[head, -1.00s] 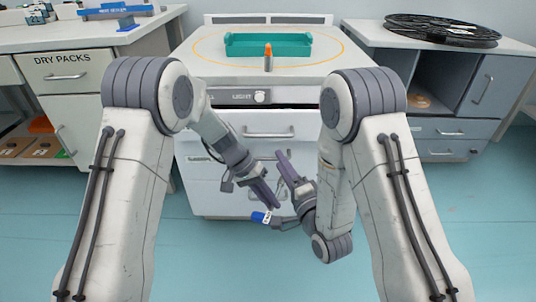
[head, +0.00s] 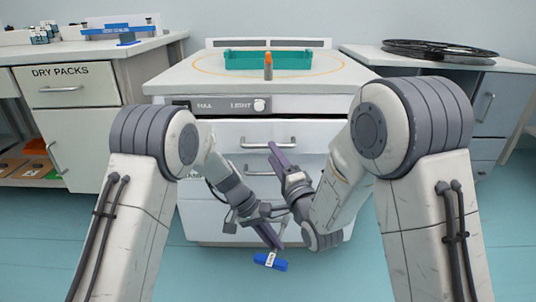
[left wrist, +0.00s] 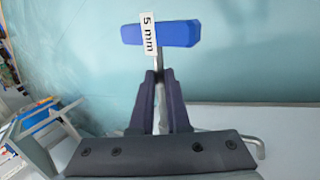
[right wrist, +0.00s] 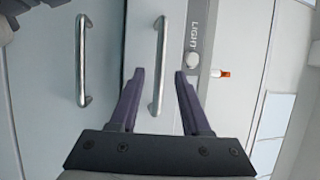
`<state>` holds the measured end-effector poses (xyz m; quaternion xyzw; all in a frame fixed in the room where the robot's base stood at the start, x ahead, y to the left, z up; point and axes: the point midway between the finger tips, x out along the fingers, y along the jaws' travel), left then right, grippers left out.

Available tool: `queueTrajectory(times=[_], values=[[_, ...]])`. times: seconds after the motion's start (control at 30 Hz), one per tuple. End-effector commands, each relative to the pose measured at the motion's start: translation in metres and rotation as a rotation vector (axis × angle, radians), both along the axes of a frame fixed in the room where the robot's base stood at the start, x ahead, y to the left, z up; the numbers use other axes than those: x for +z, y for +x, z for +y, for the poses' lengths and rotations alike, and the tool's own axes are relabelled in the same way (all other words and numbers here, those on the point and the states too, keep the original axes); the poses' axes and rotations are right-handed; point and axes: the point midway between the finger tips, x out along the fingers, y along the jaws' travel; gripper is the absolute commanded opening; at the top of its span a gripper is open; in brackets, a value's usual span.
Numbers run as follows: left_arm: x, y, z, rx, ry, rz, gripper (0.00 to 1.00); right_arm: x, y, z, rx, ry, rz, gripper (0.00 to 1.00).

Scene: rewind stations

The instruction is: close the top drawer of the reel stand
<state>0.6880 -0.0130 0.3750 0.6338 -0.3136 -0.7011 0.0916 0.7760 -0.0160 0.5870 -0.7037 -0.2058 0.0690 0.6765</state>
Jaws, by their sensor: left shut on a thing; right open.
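The white drawer unit (head: 225,212) stands in the middle, under a panel reading LIGHT. Its top drawer (head: 222,132) has a bar handle (head: 250,144), and a thin dark line shows above the front. I cannot tell how far out it is. My right gripper (head: 275,152) is open at this handle. In the right wrist view the handle (right wrist: 159,45) shows between my right gripper's fingertips (right wrist: 159,72); contact is unclear. My left gripper (head: 279,238) is lower, shut on the shaft of a blue-handled tool (head: 271,262), labelled 5 mm in the left wrist view (left wrist: 178,34).
A black reel (head: 438,50) lies on the right cabinet. A DRY PACKS cabinet (head: 85,130) stands left. Floor shows in front of the unit.

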Motion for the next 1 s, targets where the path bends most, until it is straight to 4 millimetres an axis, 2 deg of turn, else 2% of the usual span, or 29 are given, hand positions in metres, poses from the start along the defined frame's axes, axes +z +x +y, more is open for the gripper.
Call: queueTrajectory(times=[0.1, 0.3, 0.63, 0.67, 0.7, 0.77, 0.8, 1.0], values=[[-0.007, 0.000, 0.000, 0.000, 0.000, 0.000, 0.00, 0.003, 0.019, 0.008, 0.000, 0.001, -0.003, 0.47], [-0.011, 0.000, 0.000, 0.000, 0.000, 0.000, 0.00, 0.007, 0.037, 0.016, 0.000, 0.001, 0.000, 0.47], [-0.011, 0.000, 0.000, 0.000, 0.000, 0.000, 0.00, 0.008, 0.041, 0.017, 0.000, 0.000, 0.002, 0.47], [-0.011, 0.000, 0.000, 0.000, 0.000, 0.000, 0.00, 0.008, 0.041, 0.017, 0.000, 0.000, 0.002, 0.43], [-0.011, 0.000, 0.000, 0.000, 0.000, 0.000, 0.00, 0.008, 0.041, 0.017, 0.000, 0.000, 0.002, 0.28], [-0.011, 0.000, 0.000, 0.000, 0.000, 0.000, 0.00, 0.008, 0.041, 0.017, 0.000, 0.001, 0.001, 0.05], [-0.011, 0.000, 0.000, 0.000, 0.000, 0.000, 0.00, 0.008, 0.041, 0.017, 0.000, 0.001, 0.001, 0.00], [-0.011, 0.000, 0.000, 0.000, 0.000, 0.000, 0.00, 0.008, 0.041, 0.017, 0.000, 0.001, 0.001, 0.00]])
